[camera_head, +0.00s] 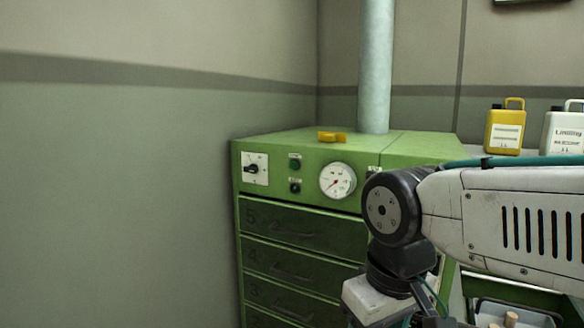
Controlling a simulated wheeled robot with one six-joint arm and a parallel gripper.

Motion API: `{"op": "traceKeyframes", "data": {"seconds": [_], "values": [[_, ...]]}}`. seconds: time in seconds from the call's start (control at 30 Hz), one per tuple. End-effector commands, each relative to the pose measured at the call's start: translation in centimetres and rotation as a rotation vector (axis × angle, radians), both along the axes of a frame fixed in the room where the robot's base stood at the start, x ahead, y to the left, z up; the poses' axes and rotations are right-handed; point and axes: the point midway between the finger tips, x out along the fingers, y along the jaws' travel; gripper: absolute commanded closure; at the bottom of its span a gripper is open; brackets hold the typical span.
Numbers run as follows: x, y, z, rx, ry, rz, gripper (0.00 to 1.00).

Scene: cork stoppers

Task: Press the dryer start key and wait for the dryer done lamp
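The dryer is a green cabinet (310,148) with numbered drawers, in the middle of the head view. Its panel holds a rotary switch (255,168) on a white plate, a green round element (295,164) and, below that, a black round element (295,188). Their labels are too small to read, so I cannot tell which is the start key or the done lamp. The green one looks dark, not glowing. A round white gauge (337,181) with a red needle sits to their right. My arm crosses from the right and hides the panel's right part. My gripper's fingers are not visible.
A yellow object (331,137) lies on the cabinet top, near a grey pipe (376,70). A yellow canister (505,128) and a white canister (564,130) stand at right. Cork-like pieces (511,319) show at lower right. A wall flanks the cabinet's left.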

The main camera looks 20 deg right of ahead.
Motion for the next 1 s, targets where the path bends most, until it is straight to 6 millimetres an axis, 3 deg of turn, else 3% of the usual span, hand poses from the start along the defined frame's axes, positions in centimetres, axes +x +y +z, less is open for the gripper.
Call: {"op": "traceKeyframes", "data": {"seconds": [0.03, 0.2, 1.0], "values": [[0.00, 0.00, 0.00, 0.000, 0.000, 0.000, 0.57], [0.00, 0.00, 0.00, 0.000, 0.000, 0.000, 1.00], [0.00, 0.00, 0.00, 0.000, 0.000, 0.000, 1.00]]}}
